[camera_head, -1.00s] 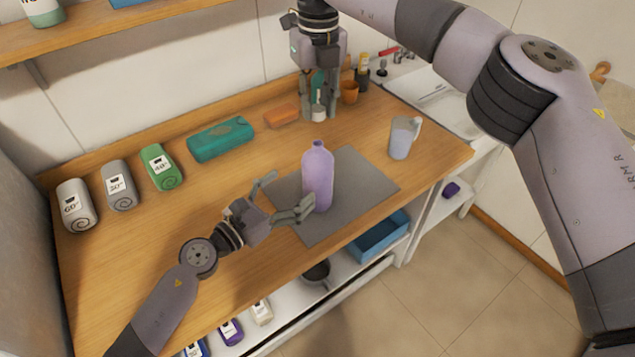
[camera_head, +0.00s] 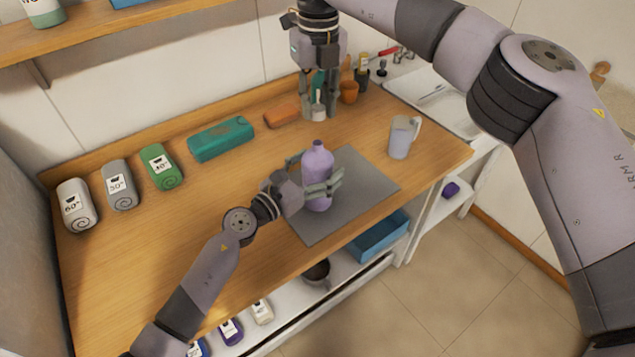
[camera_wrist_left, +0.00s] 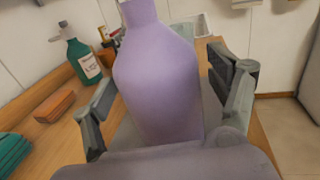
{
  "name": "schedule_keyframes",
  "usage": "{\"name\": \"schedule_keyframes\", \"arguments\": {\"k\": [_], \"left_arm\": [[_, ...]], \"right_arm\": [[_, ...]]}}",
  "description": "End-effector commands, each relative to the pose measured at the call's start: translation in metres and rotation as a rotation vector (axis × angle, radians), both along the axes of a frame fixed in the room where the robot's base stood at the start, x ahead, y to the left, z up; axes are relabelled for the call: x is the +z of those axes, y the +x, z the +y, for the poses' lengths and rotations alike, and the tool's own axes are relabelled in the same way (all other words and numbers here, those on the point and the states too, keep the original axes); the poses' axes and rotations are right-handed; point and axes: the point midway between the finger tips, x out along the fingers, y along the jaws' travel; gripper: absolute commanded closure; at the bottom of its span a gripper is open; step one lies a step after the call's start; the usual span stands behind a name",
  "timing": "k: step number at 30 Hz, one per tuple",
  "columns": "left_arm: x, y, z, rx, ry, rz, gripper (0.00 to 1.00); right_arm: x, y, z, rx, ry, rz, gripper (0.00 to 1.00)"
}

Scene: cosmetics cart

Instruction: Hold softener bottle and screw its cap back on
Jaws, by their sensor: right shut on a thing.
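The purple softener bottle (camera_head: 317,165) stands upright on the grey mat, its neck without a cap. My left gripper (camera_head: 320,180) is open around the bottle's body, one finger on each side. In the left wrist view the bottle (camera_wrist_left: 158,85) fills the middle between the spread fingers, with a gap visible at least on the right. My right gripper (camera_head: 318,108) points down near the back of the counter, shut on a small white cap (camera_head: 318,114) between its fingertips.
The grey mat (camera_head: 365,180) lies under the bottle. A pitcher (camera_head: 402,138) stands right of it. An orange bar (camera_head: 282,115), a teal pack (camera_head: 220,139) and rolled towels (camera_head: 160,166) line the back and left. A green bottle (camera_wrist_left: 85,62) stands behind. The left front counter is clear.

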Motion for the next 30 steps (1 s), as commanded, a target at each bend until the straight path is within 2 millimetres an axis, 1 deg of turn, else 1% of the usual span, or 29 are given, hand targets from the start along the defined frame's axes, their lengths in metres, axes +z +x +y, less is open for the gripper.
{"name": "schedule_keyframes", "arguments": {"k": [1,2,30], "left_arm": [[0.0,-0.0001,0.0002,0.0,0.0,0.0,0.24],[0.0,-0.0001,0.0002,0.0,0.0,0.0,0.27],[0.0,0.0,0.0006,0.001,0.0,0.0,0.89]], "right_arm": [[0.0,0.0,0.0001,0.0,0.0,0.0,0.86],[0.0,0.0,0.0001,0.0,0.0,0.0,0.86],[0.0,0.0,0.0,0.0,0.0,0.0,0.86]]}}
